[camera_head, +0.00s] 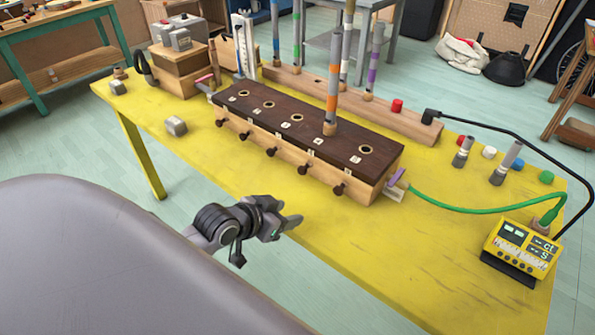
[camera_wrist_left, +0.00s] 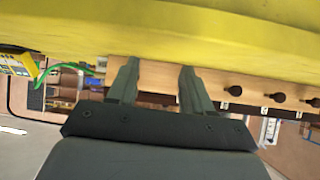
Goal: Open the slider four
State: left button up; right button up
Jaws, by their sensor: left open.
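The long wooden box (camera_head: 330,181) with a dark top stands on the yellow table. Several dark slider knobs stick out in a row along its front. Counting from the left, the fourth knob (camera_head: 303,169) lies below the hole holding an orange-banded tube (camera_head: 332,95). My left gripper (camera_head: 290,215) is open and empty, in front of the box and apart from the knobs. In the left wrist view, upside down, its fingers (camera_wrist_left: 157,85) face a bare part of the box front. A knob (camera_wrist_left: 236,91) shows right of them; I cannot tell its number. My right gripper is not in view.
A green cable (camera_head: 455,208) runs from the box's right end to a yellow device (camera_head: 521,248). Short grey cylinders (camera_head: 506,163) stand at the right. A wooden rail (camera_head: 380,118) with banded tubes lies behind the box. The yellow table (camera_head: 400,270) is clear in front.

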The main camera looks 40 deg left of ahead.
aim_at(300, 170)
pick_arm(q)
jog(key=w+a+r+t, duration=0.1)
jog(key=w, duration=0.1)
jog(key=w+a+r+t, duration=0.1)
jog(key=a, duration=0.1)
jog(key=w+a+r+n, duration=0.1)
jog(key=w+a, duration=0.1)
jog(key=shift+w+a+t, duration=0.15)
jog(key=shift+w+t, duration=0.2)
jog(key=shift+t, duration=0.05)
jog(key=shift+w+y, duration=0.3)
jog(key=shift+b+x, duration=0.35)
jog(key=shift+x, duration=2.85)
grip_shut()
